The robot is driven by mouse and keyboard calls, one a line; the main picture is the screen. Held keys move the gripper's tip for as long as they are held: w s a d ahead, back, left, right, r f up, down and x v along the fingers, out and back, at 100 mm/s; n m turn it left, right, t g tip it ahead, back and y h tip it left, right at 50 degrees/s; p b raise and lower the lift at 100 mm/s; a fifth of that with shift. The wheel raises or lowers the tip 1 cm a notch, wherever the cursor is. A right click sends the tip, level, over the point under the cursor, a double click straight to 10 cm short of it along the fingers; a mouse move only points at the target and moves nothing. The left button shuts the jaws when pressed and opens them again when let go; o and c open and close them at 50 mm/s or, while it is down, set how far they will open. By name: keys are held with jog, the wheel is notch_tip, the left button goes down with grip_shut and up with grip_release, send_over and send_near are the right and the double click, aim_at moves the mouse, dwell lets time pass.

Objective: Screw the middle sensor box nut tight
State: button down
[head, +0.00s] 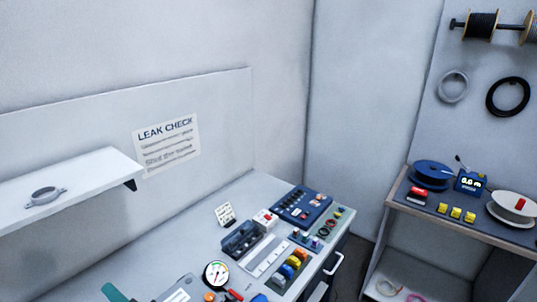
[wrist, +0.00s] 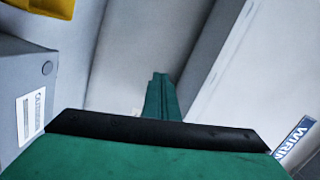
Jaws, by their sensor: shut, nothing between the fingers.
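My gripper (wrist: 161,85) is green with a black edge and fills the lower middle of the wrist view. Its fingers are shut together with nothing between them. A grey box (wrist: 28,75) with a white label and a round dark spot stands at the left of the wrist view, apart from the fingers. In the head view a grey box with a white label (head: 177,295) is cut off at the bottom edge. I cannot tell whether either is the middle sensor box. No nut can be made out in either view.
The bench (head: 245,193) holds a round gauge (head: 216,274), a dark tray (head: 241,239), a blue panel (head: 302,206) and several small coloured parts. A side table (head: 460,226) carries spools. A yellow thing (wrist: 45,7) shows in the wrist view.

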jog(key=s+f+n+g+h, duration=0.4)
jog(key=s+f+g+h, duration=0.15)
jog(key=g, duration=0.25)
jog(key=d+f+h, duration=0.1)
jog(key=d, duration=0.2)
jog(key=w+d+f+h, duration=0.1)
jog(key=d+h, duration=0.1)
jog(key=d, duration=0.1)
jog(key=d+f+h, duration=0.1)
jog(key=d+h, duration=0.1)
jog(key=d, duration=0.1)
jog(key=shift+w+f+g, duration=0.25)
jog(key=shift+g, duration=0.15)
jog(key=d+f+m+h, duration=0.15)
jog(key=d+h, duration=0.35)
jog(key=d, duration=0.6)
jog(key=shift+m, duration=0.25)
jog(key=shift+w+d+f, duration=0.1)
jog(key=shift+w+f, duration=0.15)
jog(key=shift+f, duration=1.4)
jog(key=shift+w+f, duration=0.2)
jog(key=shift+f, duration=1.4)
jog(key=shift+w, duration=0.1)
